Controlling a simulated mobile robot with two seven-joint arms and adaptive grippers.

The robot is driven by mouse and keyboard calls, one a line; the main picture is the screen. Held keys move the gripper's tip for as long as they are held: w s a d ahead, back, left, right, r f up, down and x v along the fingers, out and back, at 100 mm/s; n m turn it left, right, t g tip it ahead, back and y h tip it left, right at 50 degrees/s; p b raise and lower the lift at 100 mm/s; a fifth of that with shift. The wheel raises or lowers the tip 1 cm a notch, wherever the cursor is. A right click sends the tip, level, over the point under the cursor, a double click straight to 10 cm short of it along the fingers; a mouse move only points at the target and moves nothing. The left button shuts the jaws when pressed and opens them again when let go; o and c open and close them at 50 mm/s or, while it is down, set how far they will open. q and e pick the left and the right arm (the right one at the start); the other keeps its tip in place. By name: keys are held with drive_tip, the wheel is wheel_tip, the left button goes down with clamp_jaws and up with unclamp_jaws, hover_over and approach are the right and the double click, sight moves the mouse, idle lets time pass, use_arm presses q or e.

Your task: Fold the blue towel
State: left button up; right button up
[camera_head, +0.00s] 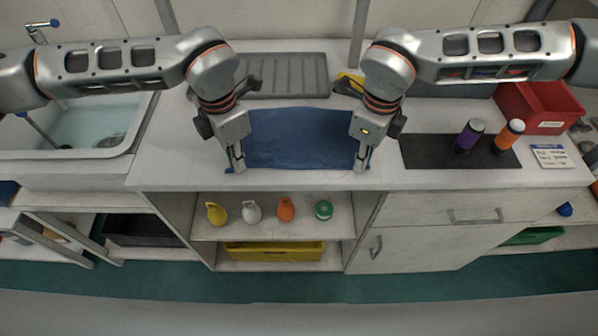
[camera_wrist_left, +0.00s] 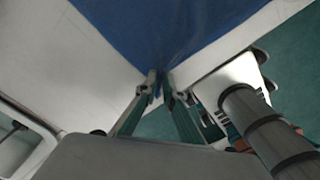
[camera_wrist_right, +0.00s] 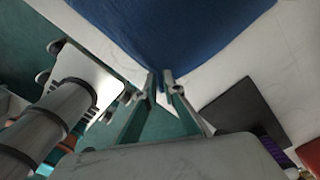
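The blue towel (camera_head: 300,140) lies spread on the white counter, in front of the grey ribbed drainboard. My left gripper (camera_head: 238,168) is at its front left corner; in the left wrist view the fingertips (camera_wrist_left: 160,84) are close together with the towel's corner (camera_wrist_left: 158,50) pinched between them. My right gripper (camera_head: 362,166) is at its front right corner; in the right wrist view the fingertips (camera_wrist_right: 160,82) are close together on the towel's corner (camera_wrist_right: 155,45). The towel's far edge is partly visible between my arms.
A sink (camera_head: 85,125) is at the left. At the right a dark mat (camera_head: 425,152) holds a purple bottle (camera_head: 468,136) and an orange bottle (camera_head: 509,134), with a red bin (camera_head: 540,103) behind. The grey drainboard (camera_head: 290,75) is at the back. Shelves below hold several small items.

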use_arm(q)
drive_tip(key=shift+f, duration=0.1)
clamp_jaws()
use_arm(e)
drive_tip(key=shift+f, duration=0.1)
clamp_jaws()
